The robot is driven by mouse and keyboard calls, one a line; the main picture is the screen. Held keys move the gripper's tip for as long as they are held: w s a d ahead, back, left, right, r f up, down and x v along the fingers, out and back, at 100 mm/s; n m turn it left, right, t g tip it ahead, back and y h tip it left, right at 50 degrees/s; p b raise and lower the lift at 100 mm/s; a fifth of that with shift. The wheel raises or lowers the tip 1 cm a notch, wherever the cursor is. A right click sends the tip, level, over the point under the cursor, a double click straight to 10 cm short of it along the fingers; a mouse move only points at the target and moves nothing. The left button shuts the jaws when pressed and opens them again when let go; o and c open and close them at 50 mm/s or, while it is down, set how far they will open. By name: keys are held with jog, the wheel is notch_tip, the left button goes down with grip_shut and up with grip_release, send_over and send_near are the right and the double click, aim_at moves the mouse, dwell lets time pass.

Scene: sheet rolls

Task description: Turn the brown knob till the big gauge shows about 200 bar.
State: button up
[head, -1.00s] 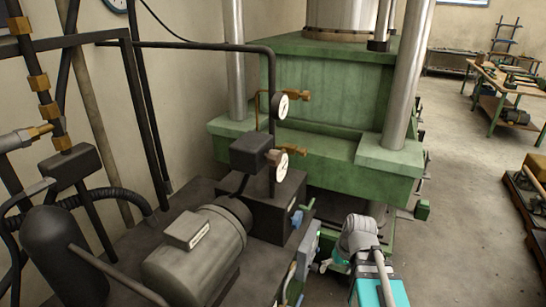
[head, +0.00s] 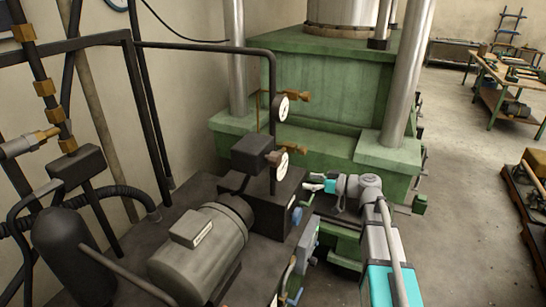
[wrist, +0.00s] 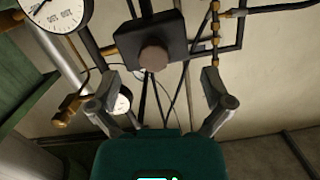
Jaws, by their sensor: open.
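The brown knob (wrist: 153,58) is a round disc on the front of a dark box (wrist: 150,35), ahead of my gripper in the wrist view. In the head view the knob (head: 270,157) sits on the right side of that box, partly behind the lower gauge (head: 283,163). A large white dial (wrist: 52,10) is cut by the wrist view's top left edge; its reading is not legible. My gripper (wrist: 161,80) is open and empty, its fingers apart from the knob. In the head view my gripper (head: 307,197) is right of and below the knob.
An upper gauge (head: 282,108) and brass fittings (head: 297,96) stand near the knob, beside a black pipe. The green press (head: 325,100) is behind. A grey motor (head: 200,245) is front left. Open floor (head: 465,200) lies at right.

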aim_at(279, 162)
jog(key=r, duration=0.1)
jog(key=w+r+y, duration=0.1)
jog(key=r+n+t, duration=0.1)
jog(key=shift+w+d+r, duration=0.1)
jog(key=shift+w+d, duration=0.25)
jog(key=shift+w, duration=0.05)
jog(key=shift+a, duration=0.1)
jog(key=shift+r+x, duration=0.2)
jog(key=shift+x, duration=6.6)
jog(key=c, duration=1)
jog(key=shift+m, duration=1.1)
jog(key=shift+c, duration=0.2)
